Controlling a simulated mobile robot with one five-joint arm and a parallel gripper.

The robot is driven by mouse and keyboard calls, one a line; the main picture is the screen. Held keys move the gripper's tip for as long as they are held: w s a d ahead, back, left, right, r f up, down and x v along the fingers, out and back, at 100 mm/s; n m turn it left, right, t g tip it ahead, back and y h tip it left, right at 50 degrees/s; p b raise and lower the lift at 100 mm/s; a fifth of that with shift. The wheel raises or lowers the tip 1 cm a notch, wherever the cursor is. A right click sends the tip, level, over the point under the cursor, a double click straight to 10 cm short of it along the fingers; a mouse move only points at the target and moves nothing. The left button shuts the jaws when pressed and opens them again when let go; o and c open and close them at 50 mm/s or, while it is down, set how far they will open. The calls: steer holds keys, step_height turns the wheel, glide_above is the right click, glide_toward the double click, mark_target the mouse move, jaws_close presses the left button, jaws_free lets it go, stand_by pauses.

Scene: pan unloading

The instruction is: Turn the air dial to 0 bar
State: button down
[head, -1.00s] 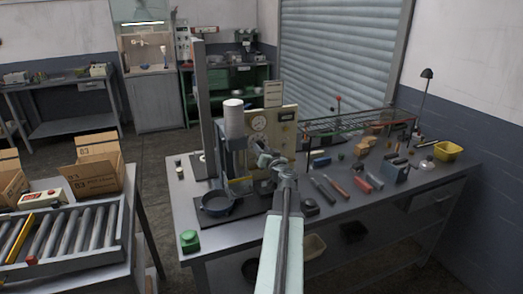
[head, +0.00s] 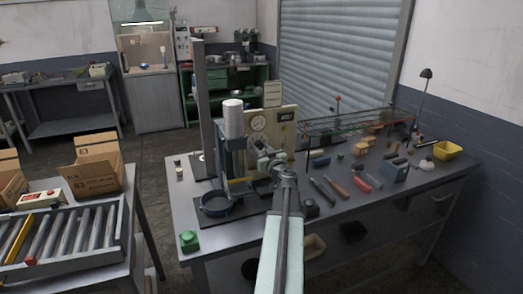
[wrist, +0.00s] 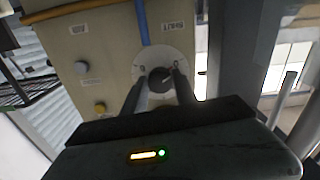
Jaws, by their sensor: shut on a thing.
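The air dial (wrist: 147,57) is a round white scale with a dark knob (wrist: 159,75) in its middle, on a beige panel. In the wrist view my gripper (wrist: 160,88) has its two dark fingers on either side of the knob, shut on it. The scale's marks are too small to read surely. In the head view my gripper (head: 268,160) is in front of the beige panel (head: 286,118) and hides the dial. A round gauge (head: 258,124) shows on the panel's upper left; its reading is too small to tell.
A blue-grey press frame with a white stack (head: 233,118) stands left of the panel. A round dark pan (head: 215,203) sits before it. Several tools lie on the bench to the right, with a yellow bin (head: 447,150). A blue tube (wrist: 141,22) runs above the dial.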

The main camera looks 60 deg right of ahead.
steer(key=c, duration=1)
jaws_free()
steer(key=v, duration=0.7)
steer(key=shift+s+a, duration=0.25)
steer(key=shift+s, duration=0.05)
steer(key=shift+s, duration=0.1)
